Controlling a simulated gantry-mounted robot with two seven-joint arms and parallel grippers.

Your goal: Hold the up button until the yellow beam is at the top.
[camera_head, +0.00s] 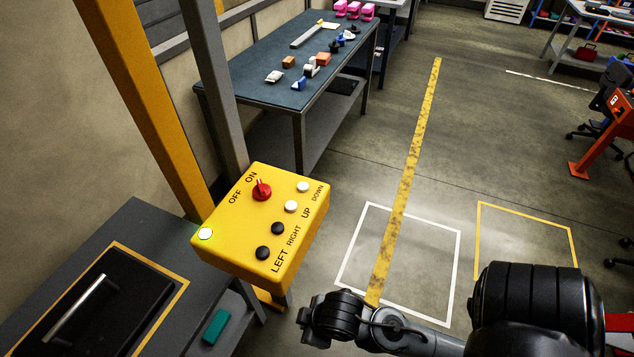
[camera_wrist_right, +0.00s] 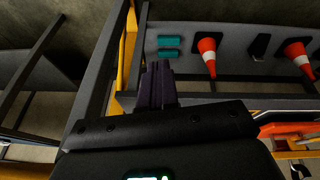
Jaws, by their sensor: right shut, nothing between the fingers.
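The yellow control box (camera_head: 262,222) stands in the middle of the head view. Its white up button (camera_head: 291,207) sits beside the UP label, below the white down button (camera_head: 303,187). Nothing touches the up button. My right gripper (camera_wrist_right: 156,82) is shut and empty in the right wrist view. In the head view my right arm comes in from the lower right, with its wrist end right of and below the box, apart from it. A slanting yellow beam or post (camera_head: 150,100) rises behind the box; its top is out of frame. My left gripper is not in view.
The box also has a red ON/OFF knob (camera_head: 262,190), black right (camera_head: 278,228) and left (camera_head: 263,253) buttons, and a lit lamp (camera_head: 205,234). A grey bench (camera_head: 100,230) is at left. Traffic cones (camera_wrist_right: 207,57) show in the wrist view. Floor right of the box is clear.

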